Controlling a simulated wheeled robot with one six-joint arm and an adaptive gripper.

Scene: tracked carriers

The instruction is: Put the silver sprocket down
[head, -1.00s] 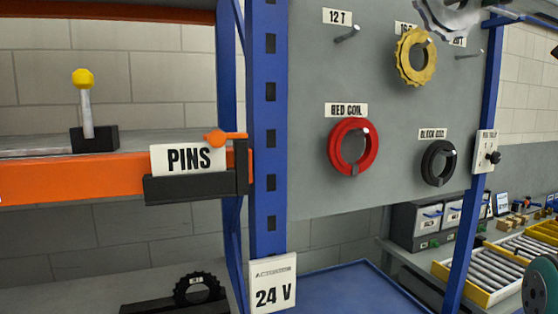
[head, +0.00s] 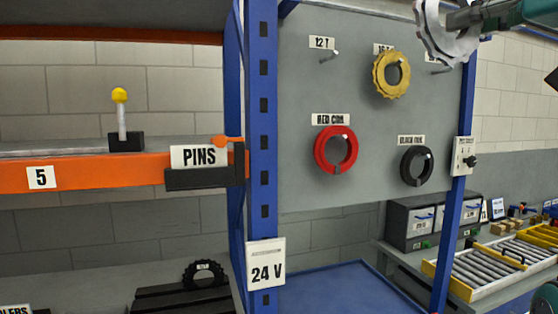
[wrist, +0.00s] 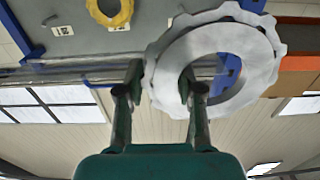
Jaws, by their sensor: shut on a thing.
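The silver sprocket (head: 430,30) is a toothed ring at the top right of the head view, partly cut off by the frame edge. My gripper (head: 462,20) is shut on it and holds it in the air in front of the pegboard (head: 300,90). In the wrist view, the sprocket (wrist: 262,75) sits at the fingers of my gripper (wrist: 160,82), with one finger seen through its hole. The board has a bare peg (head: 330,56) under the 12 T label, and another bare peg (head: 440,71) right of the yellow sprocket (head: 378,80). That peg's label is hidden.
A red coil (head: 322,155) and a black coil (head: 406,172) hang lower on the board. A blue post (head: 261,150) and an orange shelf (head: 100,172) stand left. A roller conveyor (head: 490,265) is at lower right. The blue surface (head: 335,290) below the board looks clear.

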